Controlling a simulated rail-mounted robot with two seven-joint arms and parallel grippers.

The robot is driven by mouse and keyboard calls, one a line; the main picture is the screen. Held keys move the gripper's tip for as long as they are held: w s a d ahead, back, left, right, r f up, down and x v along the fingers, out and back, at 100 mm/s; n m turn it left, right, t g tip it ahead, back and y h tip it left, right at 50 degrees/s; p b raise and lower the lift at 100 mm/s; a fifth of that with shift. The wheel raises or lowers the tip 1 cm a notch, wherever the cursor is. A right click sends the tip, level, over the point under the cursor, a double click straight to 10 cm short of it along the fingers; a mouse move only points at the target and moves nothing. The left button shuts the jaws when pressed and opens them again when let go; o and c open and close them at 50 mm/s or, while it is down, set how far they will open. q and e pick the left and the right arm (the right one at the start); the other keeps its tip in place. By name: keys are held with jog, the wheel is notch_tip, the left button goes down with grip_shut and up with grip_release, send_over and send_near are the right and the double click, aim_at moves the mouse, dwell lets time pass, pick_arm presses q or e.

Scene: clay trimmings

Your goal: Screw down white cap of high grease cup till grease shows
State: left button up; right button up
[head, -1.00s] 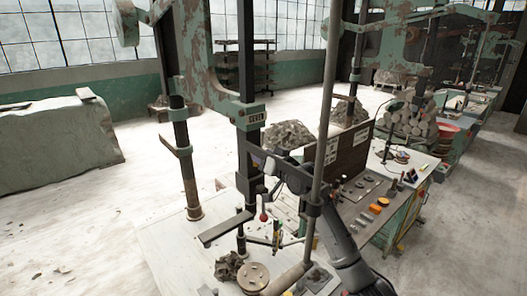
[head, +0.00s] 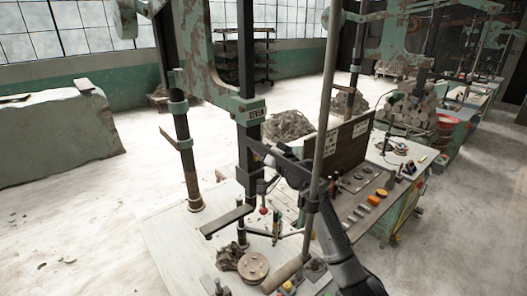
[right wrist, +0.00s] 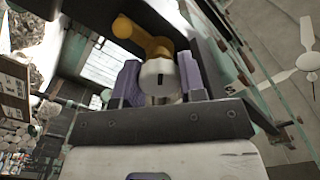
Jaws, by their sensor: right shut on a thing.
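In the right wrist view, a white cap (right wrist: 157,72) with a dark slot in its face sits against a brass-coloured fitting (right wrist: 148,42) with a round knob. My right gripper (right wrist: 159,82) has one purple finger on each side of the cap and is shut on it. No grease can be made out around the cap. In the head view my right gripper (head: 259,151) is up against the green press frame (head: 249,108); the grease cup is too small or hidden to make out there. My left gripper is in neither view.
A grey upright pole (head: 323,120) stands close beside my right arm. Below are a pale work table (head: 165,235), a round disc (head: 253,267) and a clay lump (head: 229,256).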

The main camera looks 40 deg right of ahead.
jog(key=shift+f, duration=0.1)
jog(key=o, duration=0.9)
jog(key=shift+s, duration=0.25)
jog(key=shift+s+d+b, duration=0.15)
jog(key=shift+s+b, duration=1.9)
jog(key=shift+s, duration=4.6)
